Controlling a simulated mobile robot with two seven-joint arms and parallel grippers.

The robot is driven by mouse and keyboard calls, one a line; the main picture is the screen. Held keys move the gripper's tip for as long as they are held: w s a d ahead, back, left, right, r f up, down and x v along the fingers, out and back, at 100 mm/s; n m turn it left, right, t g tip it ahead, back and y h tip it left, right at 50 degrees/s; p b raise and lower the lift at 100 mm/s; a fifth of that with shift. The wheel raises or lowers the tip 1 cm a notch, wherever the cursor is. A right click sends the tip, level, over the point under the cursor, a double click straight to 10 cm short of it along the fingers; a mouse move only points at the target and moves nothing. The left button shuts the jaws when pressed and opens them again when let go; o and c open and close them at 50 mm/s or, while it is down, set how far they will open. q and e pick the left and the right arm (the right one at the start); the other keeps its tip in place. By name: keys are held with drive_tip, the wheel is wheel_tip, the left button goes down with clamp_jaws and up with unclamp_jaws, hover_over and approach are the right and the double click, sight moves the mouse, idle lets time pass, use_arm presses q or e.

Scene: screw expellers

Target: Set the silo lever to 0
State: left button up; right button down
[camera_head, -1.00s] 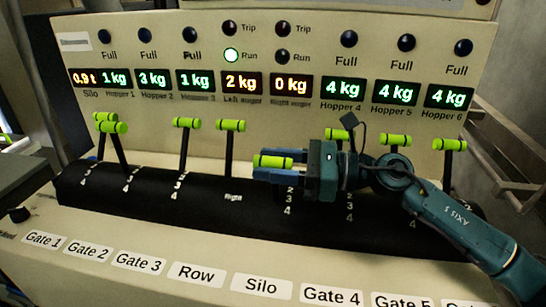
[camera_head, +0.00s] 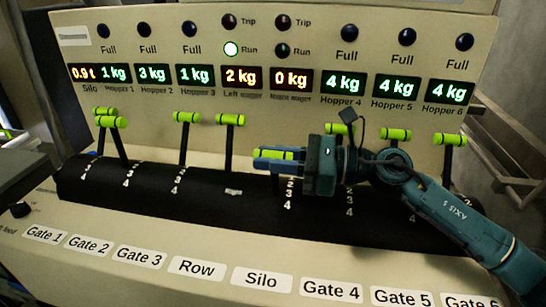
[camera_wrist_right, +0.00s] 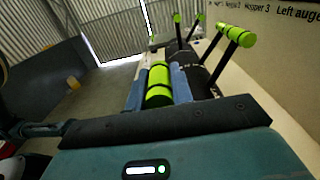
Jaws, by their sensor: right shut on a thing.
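The silo lever's lime-green handle (camera_head: 286,155) is above the Silo label (camera_head: 262,280). My right gripper (camera_head: 274,154) is shut on this handle, with its blue fingers along it. In the right wrist view the green handle (camera_wrist_right: 158,88) lies between the two fingers. The gripper body hides part of the lever's stem and the slot marks; the numbers 2, 3 and 4 show below it. My left gripper is not in view.
The Row lever (camera_head: 231,119) stands upright just left of the gripped one. The Gate 4 lever (camera_head: 340,129) is close behind my right gripper and partly hidden. A black curved cover (camera_head: 215,205) runs below the levers. Lit displays (camera_head: 241,77) are on the panel above.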

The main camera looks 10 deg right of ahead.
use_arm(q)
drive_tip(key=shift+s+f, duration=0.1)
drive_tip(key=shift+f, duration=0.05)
use_arm(e)
drive_tip(key=w+d+m, duration=0.3)
drive_tip(key=w+m, duration=0.2)
drive_tip(key=w, duration=0.3)
drive_tip(key=shift+w+r+m, duration=0.3)
drive_tip(key=shift+w+m, duration=0.1)
drive_tip(key=c, duration=1.2)
unclamp_jaws()
drive_tip(key=shift+c, duration=0.2)
use_arm(q)
drive_tip(key=b, duration=0.1)
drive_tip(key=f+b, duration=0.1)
drive_tip(key=b, duration=0.1)
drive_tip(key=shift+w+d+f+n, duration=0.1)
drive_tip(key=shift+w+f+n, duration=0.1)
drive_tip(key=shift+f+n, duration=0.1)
use_arm(e)
drive_tip(key=v, duration=1.3)
